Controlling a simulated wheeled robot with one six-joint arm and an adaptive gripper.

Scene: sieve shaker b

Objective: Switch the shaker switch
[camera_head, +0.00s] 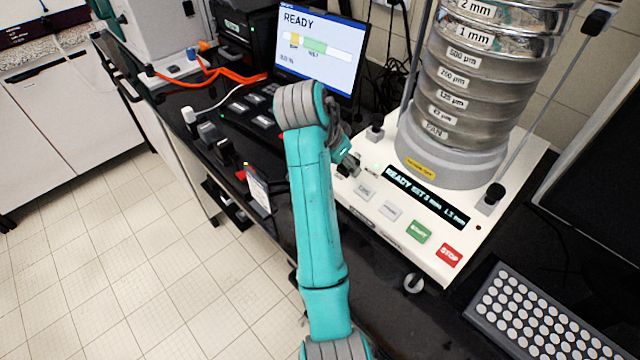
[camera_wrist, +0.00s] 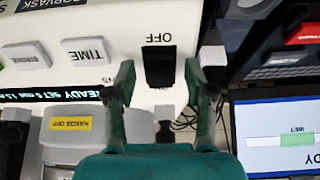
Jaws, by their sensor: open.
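The sieve shaker (camera_head: 470,225) has a white base with a stack of metal sieves on it. Its display (camera_head: 425,195) begins with READY. The black switch (camera_wrist: 159,66) shows in the wrist view, beside the printed word OFF on the white panel. My gripper (camera_head: 347,165) is open over the panel's left side. In the wrist view its two teal fingers stand on either side of the switch, apart from each other with nothing held. Whether the fingers touch the panel or switch cannot be told.
Green START (camera_head: 418,231) and red STOP (camera_head: 449,255) buttons lie on the panel front. Behind my arm stands a screen (camera_head: 312,50) reading READY. Clamp posts with dark knobs (camera_head: 493,195) rise from the base. Orange cable (camera_head: 225,70) lies behind.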

